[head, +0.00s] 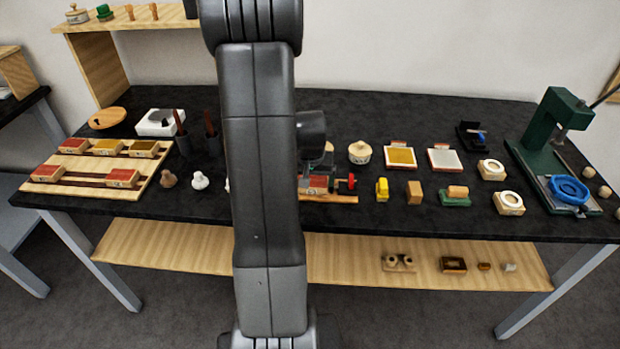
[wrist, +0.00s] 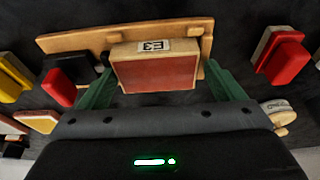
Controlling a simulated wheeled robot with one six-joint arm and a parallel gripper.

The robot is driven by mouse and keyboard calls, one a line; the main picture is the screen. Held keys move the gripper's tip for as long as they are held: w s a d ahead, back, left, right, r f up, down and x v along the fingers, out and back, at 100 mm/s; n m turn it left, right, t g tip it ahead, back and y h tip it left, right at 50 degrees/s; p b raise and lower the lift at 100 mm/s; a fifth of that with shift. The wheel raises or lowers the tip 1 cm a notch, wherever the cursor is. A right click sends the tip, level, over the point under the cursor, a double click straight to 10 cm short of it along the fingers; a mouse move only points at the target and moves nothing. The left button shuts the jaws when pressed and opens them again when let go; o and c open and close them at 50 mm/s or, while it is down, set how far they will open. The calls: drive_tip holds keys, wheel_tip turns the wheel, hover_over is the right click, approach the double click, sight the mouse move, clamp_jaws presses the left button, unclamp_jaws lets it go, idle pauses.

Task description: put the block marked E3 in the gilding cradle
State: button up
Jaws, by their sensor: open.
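The block marked E3 (wrist: 155,72) has a red top and a pale side with the label. In the wrist view it sits at a low wooden frame (wrist: 75,41) with short uprights, apparently the gilding cradle. In the head view the red-topped block (head: 313,183) and the wooden base (head: 335,199) show partly behind my arm, with a red knob (head: 351,182) at the right. My gripper (wrist: 160,66) is open, its green fingers on either side of the block with gaps visible. How fully the block is seated is hidden.
A wooden rack (head: 80,199) with several red- and yellow-topped blocks lies at the left. Yellow (head: 382,189) and tan (head: 414,191) pieces stand close right of the cradle. A green press (head: 540,150) stands at the far right. My arm hides the table's middle.

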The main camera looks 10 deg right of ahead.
sight(312, 197)
drive_tip(key=shift+s+f, duration=0.3)
drive_tip(key=shift+s, duration=0.05)
drive_tip(key=shift+w+d+r+p, duration=0.15)
drive_tip(key=shift+r+p, duration=0.5)
drive_tip(key=shift+p, duration=0.25)
drive_tip(key=v, duration=1.2)
drive_tip(key=shift+b, duration=0.4)
drive_tip(key=shift+w, duration=0.15)
idle(0.3)
